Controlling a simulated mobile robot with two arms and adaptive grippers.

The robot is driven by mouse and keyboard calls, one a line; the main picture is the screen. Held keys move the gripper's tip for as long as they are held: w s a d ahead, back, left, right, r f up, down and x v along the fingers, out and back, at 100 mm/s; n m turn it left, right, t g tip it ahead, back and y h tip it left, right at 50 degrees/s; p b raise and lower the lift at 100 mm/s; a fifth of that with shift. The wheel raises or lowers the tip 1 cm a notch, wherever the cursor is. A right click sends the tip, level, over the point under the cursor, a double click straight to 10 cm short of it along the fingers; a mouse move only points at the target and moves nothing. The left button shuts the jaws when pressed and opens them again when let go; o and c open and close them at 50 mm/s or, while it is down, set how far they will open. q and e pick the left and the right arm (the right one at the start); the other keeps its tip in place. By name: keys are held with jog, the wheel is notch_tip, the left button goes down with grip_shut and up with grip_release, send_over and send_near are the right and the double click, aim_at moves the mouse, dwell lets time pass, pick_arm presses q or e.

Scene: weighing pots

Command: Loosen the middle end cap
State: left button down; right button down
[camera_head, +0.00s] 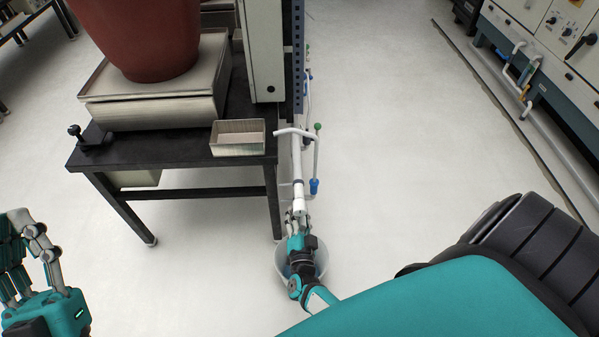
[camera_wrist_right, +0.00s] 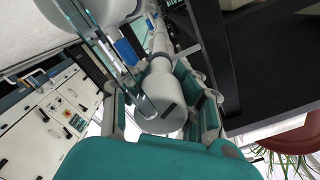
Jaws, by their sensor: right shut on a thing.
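A white pipe (camera_head: 297,165) runs low beside the table and ends in a white end cap (camera_head: 299,207). In the wrist view the end cap (camera_wrist_right: 160,112) sits between the two fingers of my right gripper (camera_wrist_right: 160,100), its round end facing the camera. My right gripper (camera_head: 300,222) is shut on this cap in the head view, and its fingers hide part of it. Whether it is the middle cap cannot be told from these frames. My left gripper (camera_head: 30,245) is at the left edge, away from the pipe, and its finger gap is unclear.
A pale bucket (camera_head: 282,266) stands on the floor below my right gripper. A black table (camera_head: 180,148) left of the pipe carries a scale (camera_head: 185,103) with a red pot (camera_head: 150,40), and a small tray (camera_head: 238,148). A blue-tipped valve lever (camera_head: 314,186) is beside the pipe. Open floor lies right.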

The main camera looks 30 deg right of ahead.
dwell(0.4)
jog(key=c, duration=0.9)
grip_release()
jog(key=v, duration=0.7)
jog(key=shift+s+a, duration=0.15)
jog(key=shift+s, duration=0.1)
